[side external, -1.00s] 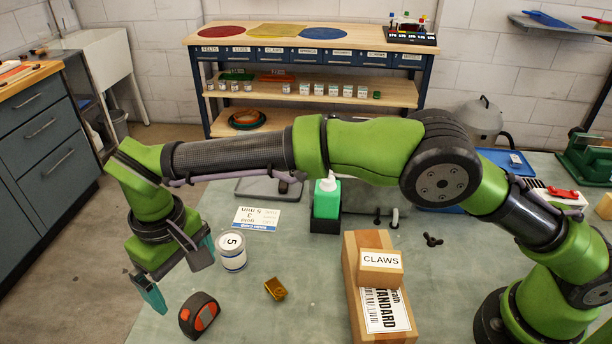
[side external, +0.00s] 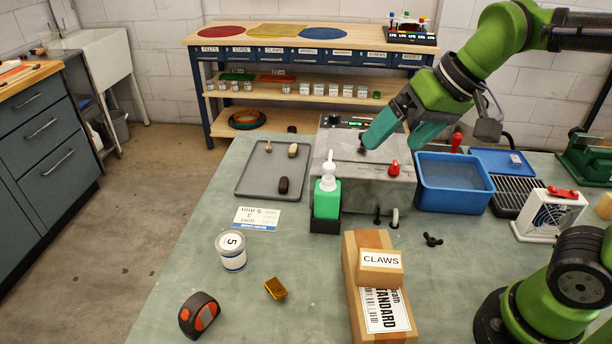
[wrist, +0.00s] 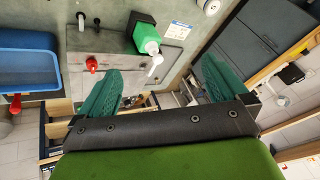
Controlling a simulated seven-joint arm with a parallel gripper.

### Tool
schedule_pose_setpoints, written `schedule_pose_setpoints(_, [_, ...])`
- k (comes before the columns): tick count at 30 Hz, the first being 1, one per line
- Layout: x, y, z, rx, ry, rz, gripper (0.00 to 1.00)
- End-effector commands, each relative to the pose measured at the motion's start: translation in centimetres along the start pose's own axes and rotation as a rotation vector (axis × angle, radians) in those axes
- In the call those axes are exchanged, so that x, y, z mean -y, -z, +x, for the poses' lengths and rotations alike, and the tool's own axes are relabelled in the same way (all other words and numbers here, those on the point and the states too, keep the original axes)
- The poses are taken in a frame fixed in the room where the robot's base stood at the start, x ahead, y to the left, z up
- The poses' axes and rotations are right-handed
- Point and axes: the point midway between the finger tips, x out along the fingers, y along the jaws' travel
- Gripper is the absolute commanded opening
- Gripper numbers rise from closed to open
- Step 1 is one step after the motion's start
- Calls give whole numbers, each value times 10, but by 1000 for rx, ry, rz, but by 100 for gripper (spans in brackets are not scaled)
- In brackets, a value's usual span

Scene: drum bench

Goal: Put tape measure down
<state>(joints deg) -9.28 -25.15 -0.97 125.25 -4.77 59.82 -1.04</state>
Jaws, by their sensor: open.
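The black and orange tape measure (side external: 199,315) rests on the green bench top near its front left edge, in the side external view. My gripper (side external: 395,135) is over the grey metal box (side external: 350,165) at the back of the bench, far from the tape measure. Its teal fingers are apart with nothing between them; the wrist view also shows the open fingers (wrist: 160,88). The tape measure cannot be made out in the wrist view.
A numbered can (side external: 231,252) and a small brass piece (side external: 275,289) stand near the tape measure. A green bottle (side external: 327,198), a cardboard box (side external: 362,305) with a CLAWS block (side external: 380,269), a grey tray (side external: 256,183) and a blue bin (side external: 453,190) occupy the bench. The front left is mostly clear.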

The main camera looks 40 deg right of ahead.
Motion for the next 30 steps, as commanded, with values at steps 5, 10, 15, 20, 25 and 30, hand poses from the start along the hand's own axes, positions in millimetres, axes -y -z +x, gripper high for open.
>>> schedule_pose_setpoints(5, [-42, -38, -8, -115, -8, 88, 100])
schedule_pose_setpoints(10, [-55, -52, -6, -158, -14, 119, 100])
schedule_pose_setpoints(15, [-56, -54, -5, -159, -15, 122, 100])
schedule_pose_setpoints(20, [-56, -54, -5, -159, -14, 121, 100])
schedule_pose_setpoints(25, [-56, -54, -5, -158, -14, 121, 100])
schedule_pose_setpoints(30, [-56, -54, -5, -158, -14, 121, 100])
